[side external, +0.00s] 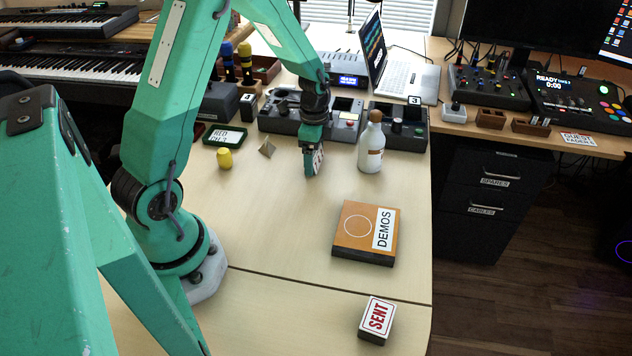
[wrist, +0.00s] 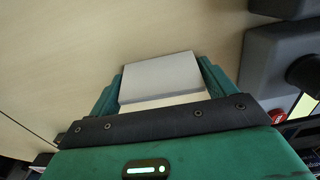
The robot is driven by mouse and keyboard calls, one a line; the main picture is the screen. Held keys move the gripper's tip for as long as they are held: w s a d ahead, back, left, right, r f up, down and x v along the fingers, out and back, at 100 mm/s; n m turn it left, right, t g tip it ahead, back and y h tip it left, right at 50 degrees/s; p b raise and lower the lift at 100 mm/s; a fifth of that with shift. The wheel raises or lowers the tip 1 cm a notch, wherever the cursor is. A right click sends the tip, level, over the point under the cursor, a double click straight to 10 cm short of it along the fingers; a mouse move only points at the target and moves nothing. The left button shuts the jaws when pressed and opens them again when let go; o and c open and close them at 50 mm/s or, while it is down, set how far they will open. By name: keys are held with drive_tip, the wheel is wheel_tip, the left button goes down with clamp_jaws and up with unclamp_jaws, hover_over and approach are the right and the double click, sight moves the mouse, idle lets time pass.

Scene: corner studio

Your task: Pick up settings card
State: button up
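My gripper (side external: 313,166) points down over the pale table, left of the white bottle. It is shut on a small pale card-like block, the settings card (side external: 319,157), whose printed face shows beside the finger, too small to read. In the wrist view the settings card (wrist: 160,79) is a plain grey-white block between the two green fingers (wrist: 160,82). I cannot tell whether its lower edge touches the table.
A white bottle (side external: 371,147) stands just right of my gripper. A small pyramid (side external: 267,148), yellow peg (side external: 225,158) and green-rimmed tray (side external: 222,135) are left. Dark consoles (side external: 283,120) stand behind.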

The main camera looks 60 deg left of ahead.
drive_tip(key=c, duration=0.5)
drive_tip(key=shift+r, duration=0.1)
drive_tip(key=shift+r, duration=0.4)
wheel_tip(320, 180, up, 3)
drive_tip(key=d+r, duration=0.2)
drive_tip(key=d, duration=0.1)
drive_tip(key=s+d+r, duration=0.1)
drive_tip(key=d+r, duration=0.1)
drive_tip(key=d, duration=0.2)
drive_tip(key=s+d+r, duration=0.1)
drive_tip(key=d+r, duration=0.2)
drive_tip(key=d, duration=0.1)
drive_tip(key=shift+s+d, duration=0.2)
